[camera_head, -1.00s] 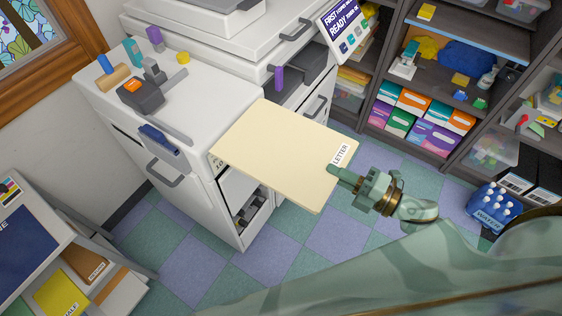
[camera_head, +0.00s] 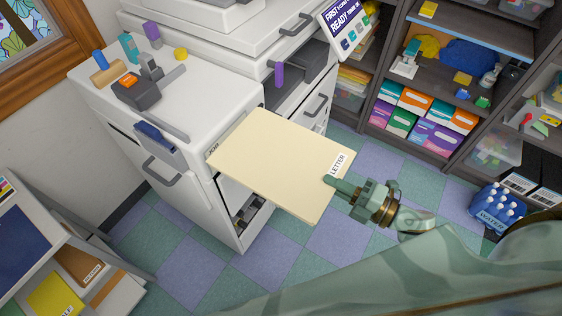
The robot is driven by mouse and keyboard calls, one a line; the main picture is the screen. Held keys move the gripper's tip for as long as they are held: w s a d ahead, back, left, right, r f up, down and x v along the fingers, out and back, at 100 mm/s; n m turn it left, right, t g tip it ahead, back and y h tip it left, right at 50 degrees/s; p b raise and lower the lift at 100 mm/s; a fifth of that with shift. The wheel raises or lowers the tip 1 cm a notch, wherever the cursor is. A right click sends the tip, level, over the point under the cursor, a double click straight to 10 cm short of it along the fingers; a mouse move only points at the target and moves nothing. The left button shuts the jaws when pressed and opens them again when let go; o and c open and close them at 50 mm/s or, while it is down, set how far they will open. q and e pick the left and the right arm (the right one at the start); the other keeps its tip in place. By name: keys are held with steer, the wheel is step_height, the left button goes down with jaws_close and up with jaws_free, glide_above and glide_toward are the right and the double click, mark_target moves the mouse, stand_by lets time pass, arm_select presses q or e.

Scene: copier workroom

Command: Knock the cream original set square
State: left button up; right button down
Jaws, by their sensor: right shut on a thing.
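The cream original (camera_head: 280,160) is a flat cream sheet or stack with a "LETTER" label at its right edge and a partly hidden label at its left edge. My right gripper (camera_head: 334,184) is shut on its right edge, near the label. The cream original is held tilted out over the floor, its left edge close to the side of the white cabinet (camera_head: 225,215). I cannot tell whether it touches the cabinet. My left gripper is not in view.
The white cabinet top (camera_head: 215,95) holds a dark grey device (camera_head: 135,92), a wooden roller and small coloured items. The copier (camera_head: 235,40) stands behind. Shelves with boxes (camera_head: 425,115) and a blue water pack (camera_head: 495,207) are on the right. Tiled floor (camera_head: 265,255) is clear below.

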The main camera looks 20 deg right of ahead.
mark_target(319, 177)
steer(key=shift+f, duration=0.2)
steer(key=shift+a, duration=0.1)
steer(key=x, duration=0.3)
steer(key=shift+w+a+r, duration=0.15)
steer(key=shift+w+a, duration=0.15)
steer(key=shift+v, duration=1.65)
